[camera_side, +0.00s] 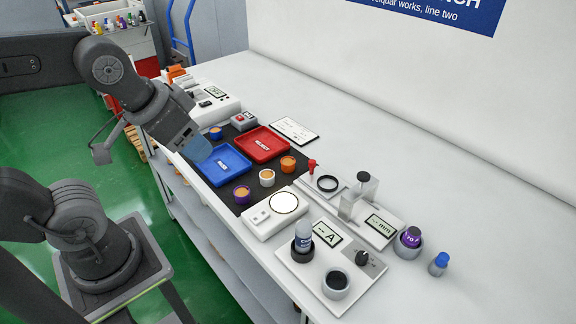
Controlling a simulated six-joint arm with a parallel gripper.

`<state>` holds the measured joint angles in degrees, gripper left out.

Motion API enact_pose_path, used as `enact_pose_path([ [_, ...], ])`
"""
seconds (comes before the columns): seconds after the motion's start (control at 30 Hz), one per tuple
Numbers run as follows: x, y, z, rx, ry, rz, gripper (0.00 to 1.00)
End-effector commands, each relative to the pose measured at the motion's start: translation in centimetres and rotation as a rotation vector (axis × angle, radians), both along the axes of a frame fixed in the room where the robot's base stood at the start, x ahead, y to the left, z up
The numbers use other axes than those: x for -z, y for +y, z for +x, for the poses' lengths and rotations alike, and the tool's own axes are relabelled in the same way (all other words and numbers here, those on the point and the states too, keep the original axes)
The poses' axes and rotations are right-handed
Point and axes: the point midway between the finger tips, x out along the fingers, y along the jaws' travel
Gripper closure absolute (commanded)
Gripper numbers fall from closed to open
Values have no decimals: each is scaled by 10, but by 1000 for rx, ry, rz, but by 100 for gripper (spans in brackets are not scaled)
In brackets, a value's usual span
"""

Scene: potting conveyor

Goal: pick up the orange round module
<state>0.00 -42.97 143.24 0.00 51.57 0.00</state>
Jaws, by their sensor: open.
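The orange round module (288,164) stands upright on the black mat (222,187), just right of the red tray's near corner. It is a short cylinder with a tan top. My gripper (197,149) is up and to the left of it, over the far left edge of the blue tray (226,177). The gripper is open and appears empty, and it stands well apart from the orange module. Its fingers are seen at an angle, and the gap between them is hard to make out.
Similar modules stand nearby: white (267,178), purple (242,195) and blue (216,133). The red tray (262,146) lies beside the blue one. A white device with a round lit plate (284,202) and other bench instruments stand nearer the camera.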

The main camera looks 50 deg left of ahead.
Motion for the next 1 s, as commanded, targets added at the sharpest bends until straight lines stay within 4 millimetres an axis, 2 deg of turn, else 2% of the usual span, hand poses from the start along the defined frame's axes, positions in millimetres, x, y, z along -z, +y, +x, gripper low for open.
enact_pose_path([
  [0.03, 0, 0, 0, 0, 0, 0, 44],
  [0.2, 0, 0, 0, 0, 0, 0, 30],
  [0.4, 0, 0, 1, -3, 1, -1, 30],
  [0.53, -5, 2, 12, -49, 24, -21, 30],
  [0.67, -12, 7, 44, -171, 82, -70, 30],
  [0.77, -14, 13, 77, -301, 137, -117, 30],
  [0.87, -11, 21, 111, -432, 188, -159, 30],
  [1.0, 4, 33, 160, -621, 259, -209, 30],
])
